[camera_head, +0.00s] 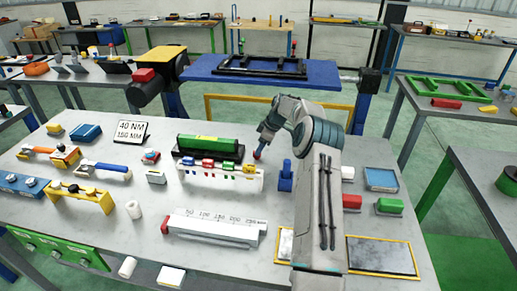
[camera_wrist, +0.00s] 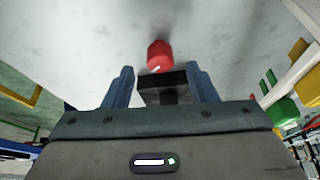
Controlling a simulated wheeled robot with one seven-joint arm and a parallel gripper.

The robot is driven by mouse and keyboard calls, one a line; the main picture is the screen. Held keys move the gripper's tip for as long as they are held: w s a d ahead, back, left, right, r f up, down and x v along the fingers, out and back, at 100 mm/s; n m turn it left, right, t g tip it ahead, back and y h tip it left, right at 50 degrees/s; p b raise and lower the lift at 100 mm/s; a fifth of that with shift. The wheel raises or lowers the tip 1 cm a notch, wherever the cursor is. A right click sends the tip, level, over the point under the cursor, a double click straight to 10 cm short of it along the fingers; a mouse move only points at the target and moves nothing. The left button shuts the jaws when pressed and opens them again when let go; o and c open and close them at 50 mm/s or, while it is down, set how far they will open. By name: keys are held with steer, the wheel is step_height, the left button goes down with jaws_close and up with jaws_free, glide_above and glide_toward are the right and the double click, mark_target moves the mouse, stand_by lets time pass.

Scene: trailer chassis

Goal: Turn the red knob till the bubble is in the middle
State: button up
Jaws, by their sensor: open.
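A red knob (camera_wrist: 159,55) shows in the wrist view, just beyond the tips of my gripper and roughly centred between its fingers. My gripper (camera_wrist: 161,80) has its two blue fingers apart, and I see nothing clamped between them. A dark block (camera_wrist: 163,90) sits between the fingers, below the knob in the picture. In the head view, a small red piece that looks like the knob (camera_head: 257,154) is at the end of my arm. A green level-like body (camera_head: 208,143) on a black base lies left of it. I cannot make out the bubble.
A white rack (camera_head: 220,177) with coloured clips stands in front of the green body. A blue stand (camera_head: 285,178) is close to the right of my gripper. A long white scale block (camera_head: 212,229) lies nearer the front. The grey bench (camera_head: 110,218) has bare patches between tools.

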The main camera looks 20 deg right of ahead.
steer(key=shift+p+x, duration=0.3)
steer(key=shift+x, duration=1.4)
steer(key=c, duration=1)
steer(key=shift+o, duration=0.2)
steer(key=shift+b, duration=0.3)
